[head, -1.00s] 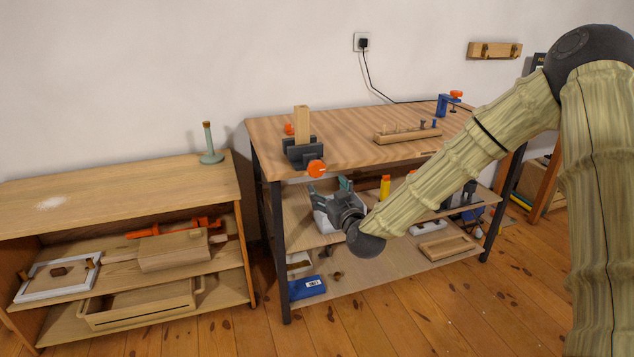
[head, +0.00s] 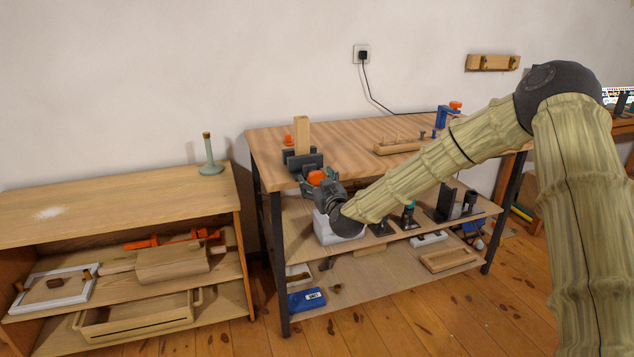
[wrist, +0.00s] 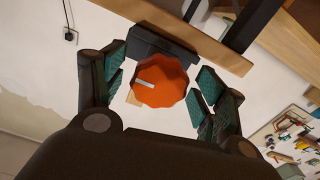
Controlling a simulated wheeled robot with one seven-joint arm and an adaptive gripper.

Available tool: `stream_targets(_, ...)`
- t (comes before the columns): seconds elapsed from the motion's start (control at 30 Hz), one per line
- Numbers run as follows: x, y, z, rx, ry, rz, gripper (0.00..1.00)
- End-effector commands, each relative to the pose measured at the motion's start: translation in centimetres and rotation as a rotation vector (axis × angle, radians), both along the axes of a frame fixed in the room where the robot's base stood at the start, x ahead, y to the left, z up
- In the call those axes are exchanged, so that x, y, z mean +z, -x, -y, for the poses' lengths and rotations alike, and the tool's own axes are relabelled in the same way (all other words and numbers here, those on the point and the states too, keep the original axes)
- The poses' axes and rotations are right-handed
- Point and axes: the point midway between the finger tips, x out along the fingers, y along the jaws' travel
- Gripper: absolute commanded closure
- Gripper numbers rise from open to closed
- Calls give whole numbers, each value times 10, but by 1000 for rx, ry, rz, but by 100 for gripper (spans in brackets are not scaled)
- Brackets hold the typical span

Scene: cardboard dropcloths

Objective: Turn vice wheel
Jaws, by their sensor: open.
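The vice (head: 303,160) is dark grey and mounted at the front left of the workbench, with a wooden block (head: 302,135) upright in it. Its orange wheel (head: 316,177) faces the front. In the wrist view the wheel (wrist: 160,81) has a scalloped rim and a pale mark, and lies between the two green-padded fingers. My gripper (wrist: 160,90) is open, with a finger on each side of the wheel and a gap visible on both sides. In the head view my gripper (head: 318,184) partly hides the wheel.
The workbench (head: 350,155) holds a peg rack (head: 397,147) and a blue clamp (head: 442,118). A white bin (head: 338,226) sits on the shelf below my gripper. A low shelf unit (head: 120,200) with a green bottle-like stand (head: 209,160) is at left.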

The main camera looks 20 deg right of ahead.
Motion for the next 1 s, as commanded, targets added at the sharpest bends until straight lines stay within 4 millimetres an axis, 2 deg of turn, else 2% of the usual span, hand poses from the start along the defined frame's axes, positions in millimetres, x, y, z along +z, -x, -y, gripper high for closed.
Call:
stream_targets(0.3, 0, -2, 0, 0, 0, 0, 31)
stream_targets(0.5, 0, -2, 0, 0, 0, 0, 67)
stream_targets(0.57, 0, -2, 0, 0, 0, 0, 75)
stream_targets(1.0, 0, -2, 0, 0, -82, -3, 75)
